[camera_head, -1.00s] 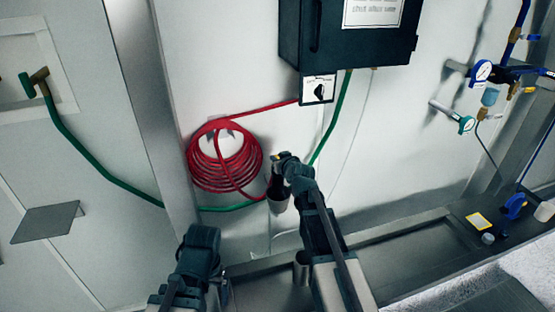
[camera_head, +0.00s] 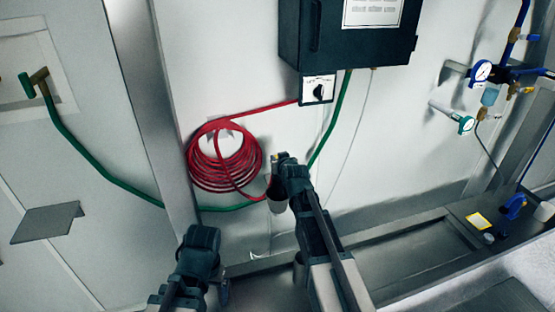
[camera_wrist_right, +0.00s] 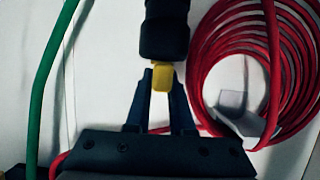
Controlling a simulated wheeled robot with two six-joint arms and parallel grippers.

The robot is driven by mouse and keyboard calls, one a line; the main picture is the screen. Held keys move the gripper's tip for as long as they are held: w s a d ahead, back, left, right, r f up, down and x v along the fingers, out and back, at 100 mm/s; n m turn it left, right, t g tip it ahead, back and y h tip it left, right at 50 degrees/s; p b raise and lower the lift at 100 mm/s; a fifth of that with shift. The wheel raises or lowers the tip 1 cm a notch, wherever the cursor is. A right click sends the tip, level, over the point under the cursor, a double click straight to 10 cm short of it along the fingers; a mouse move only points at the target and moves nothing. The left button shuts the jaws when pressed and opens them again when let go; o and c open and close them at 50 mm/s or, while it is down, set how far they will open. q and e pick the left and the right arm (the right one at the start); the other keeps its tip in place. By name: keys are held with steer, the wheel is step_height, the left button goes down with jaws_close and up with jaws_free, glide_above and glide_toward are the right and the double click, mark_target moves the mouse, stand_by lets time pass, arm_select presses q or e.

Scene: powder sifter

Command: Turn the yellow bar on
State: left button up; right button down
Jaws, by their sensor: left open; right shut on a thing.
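The yellow bar (camera_wrist_right: 162,76) sits at the end of a black cylindrical body (camera_wrist_right: 165,30) in the right wrist view. My right gripper (camera_wrist_right: 162,80) has its two fingers on either side of the bar and is shut on it. In the head view, my right gripper (camera_head: 281,160) is at the wall, just right of the red hose coil, and mostly hides the bar and the black body. My left gripper (camera_head: 223,290) is low in the head view, open, away from the bar and partly hidden by its own arm.
A coiled red hose (camera_head: 222,160) hangs on the wall beside my right gripper. A green hose (camera_head: 326,138) runs down from a dark box (camera_head: 347,32) with a dial switch (camera_head: 318,90). Gauges (camera_head: 481,70) and blue pipes stand at the right. A metal ledge (camera_head: 400,228) runs below.

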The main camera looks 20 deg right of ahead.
steer(key=c, duration=0.8)
jaws_free()
steer(key=shift+s, duration=0.1)
steer(key=p+v, duration=0.5)
steer(key=v, duration=0.8)
steer(key=shift+s+r, duration=0.15)
steer(key=shift+s, duration=0.1)
